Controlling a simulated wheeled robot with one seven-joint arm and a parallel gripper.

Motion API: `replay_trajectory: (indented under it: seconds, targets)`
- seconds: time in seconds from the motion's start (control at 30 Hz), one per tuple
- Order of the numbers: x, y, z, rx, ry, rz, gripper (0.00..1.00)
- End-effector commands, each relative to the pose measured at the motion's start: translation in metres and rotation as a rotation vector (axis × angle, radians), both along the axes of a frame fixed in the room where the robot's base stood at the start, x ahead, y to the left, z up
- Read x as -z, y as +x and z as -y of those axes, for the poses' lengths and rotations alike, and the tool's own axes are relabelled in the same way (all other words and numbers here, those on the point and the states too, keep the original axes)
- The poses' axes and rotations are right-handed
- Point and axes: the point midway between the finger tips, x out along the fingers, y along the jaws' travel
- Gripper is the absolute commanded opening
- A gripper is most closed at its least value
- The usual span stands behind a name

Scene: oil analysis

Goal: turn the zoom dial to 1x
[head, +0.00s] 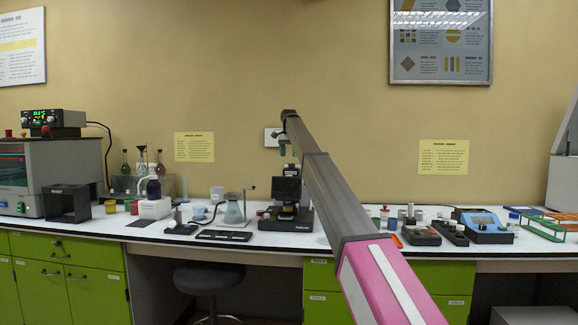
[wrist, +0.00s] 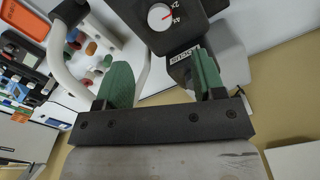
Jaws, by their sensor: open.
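The zoom dial (wrist: 160,17) is a small round white knob with a red mark, on a dark housing (wrist: 195,12) at the top of the wrist view. The figures 2x and 4x show beside it, and the mark is on that side; its exact setting is too small to tell. My gripper (wrist: 162,78) has two green fingers, spread apart with nothing between them. The dial lies beyond the fingertips, not touched. In the head view my gripper (head: 283,142) hangs above the black microscope-like device (head: 287,195) on the bench; the dial cannot be made out there.
A flask (head: 233,214) on a stand is left of the device. A blue instrument (head: 486,224) and coloured racks (head: 544,228) are at the right. A pale curved tube (wrist: 62,50) is close by the left finger. The wall (wrist: 290,90) is near on the right.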

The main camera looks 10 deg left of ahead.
Motion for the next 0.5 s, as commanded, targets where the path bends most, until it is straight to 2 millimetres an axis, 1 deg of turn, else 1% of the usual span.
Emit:
replay_trajectory:
  seconds: [0.1, 0.27, 0.37, 0.5]
  targets:
    - [0.001, 0.0, 0.0, 0.042, 0.0, 0.0, 0.63]
    - [0.01, -0.001, 0.0, 0.042, 0.0, -0.001, 0.63]
    - [0.021, -0.001, 0.0, 0.042, 0.0, -0.001, 0.63]
    - [0.043, -0.001, 0.0, 0.041, 0.0, -0.001, 0.63]
